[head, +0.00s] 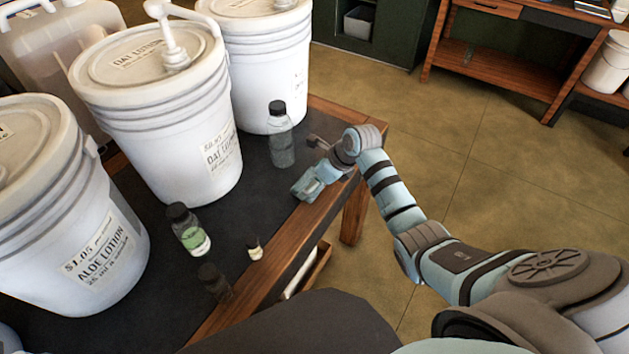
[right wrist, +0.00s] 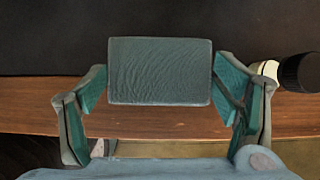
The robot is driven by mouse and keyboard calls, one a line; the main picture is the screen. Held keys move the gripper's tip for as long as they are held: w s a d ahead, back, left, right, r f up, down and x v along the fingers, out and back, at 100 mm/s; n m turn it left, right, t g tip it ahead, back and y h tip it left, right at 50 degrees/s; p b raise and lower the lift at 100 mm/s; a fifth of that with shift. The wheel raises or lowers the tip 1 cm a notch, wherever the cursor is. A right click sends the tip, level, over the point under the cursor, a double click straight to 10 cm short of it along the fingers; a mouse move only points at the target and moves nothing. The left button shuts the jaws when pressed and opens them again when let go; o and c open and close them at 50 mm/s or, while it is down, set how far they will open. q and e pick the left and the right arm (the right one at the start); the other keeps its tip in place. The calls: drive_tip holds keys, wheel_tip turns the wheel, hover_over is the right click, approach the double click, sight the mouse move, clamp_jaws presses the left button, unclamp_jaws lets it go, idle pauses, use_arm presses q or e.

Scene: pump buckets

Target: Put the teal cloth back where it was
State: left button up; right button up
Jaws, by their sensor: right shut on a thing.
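The teal cloth (right wrist: 160,72) is a flat, folded rectangle in the right wrist view. It sits between the two fingers of my right gripper (right wrist: 160,95), which is shut on it by its left and right sides. Dark tabletop and the brown wooden edge show behind it. In the head view my right gripper (head: 316,181) is low at the right edge of the table, and the cloth (head: 303,188) shows as a small teal patch at its tip. I cannot tell whether the cloth touches the table. My left gripper is not in view.
Bare tabletop lies between the clear bottle and the vial. Open floor lies to the right.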

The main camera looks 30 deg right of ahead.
drive_tip(key=shift+f, duration=0.1)
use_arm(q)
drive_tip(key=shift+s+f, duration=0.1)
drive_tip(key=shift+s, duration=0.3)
use_arm(e)
drive_tip(key=o, duration=1.3)
drive_tip(key=shift+r, duration=0.3)
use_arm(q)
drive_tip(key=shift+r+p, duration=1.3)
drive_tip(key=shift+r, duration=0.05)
use_arm(e)
drive_tip(key=v, duration=1.1)
drive_tip(key=shift+r, duration=0.35)
drive_tip(key=shift+s+d, duration=0.1)
drive_tip(key=shift+d, duration=0.05)
